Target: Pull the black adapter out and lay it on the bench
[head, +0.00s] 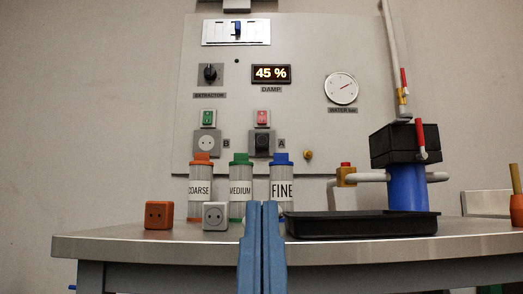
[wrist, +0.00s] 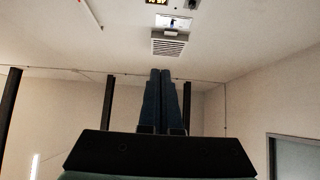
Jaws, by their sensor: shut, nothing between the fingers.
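The black adapter (head: 262,143) sits in the wall panel at the outlet marked A, below a red switch (head: 262,117). The bench (head: 110,241) is a grey metal top in front of the panel. My gripper (head: 262,204) points upward at the bench's front edge in the head view, below the adapter and apart from it. Its two blue fingers are together with nothing between them. The fingers also show in the wrist view (wrist: 160,72), pointing at the ceiling area; the adapter is not seen there.
Bottles marked COARSE (head: 201,190), MEDIUM (head: 240,185) and FINE (head: 281,185) stand below the outlets. An orange adapter (head: 158,215) and a white one (head: 215,216) stand left on the bench. A black tray (head: 362,226) lies right, near a blue pipe (head: 407,190). The far left bench is clear.

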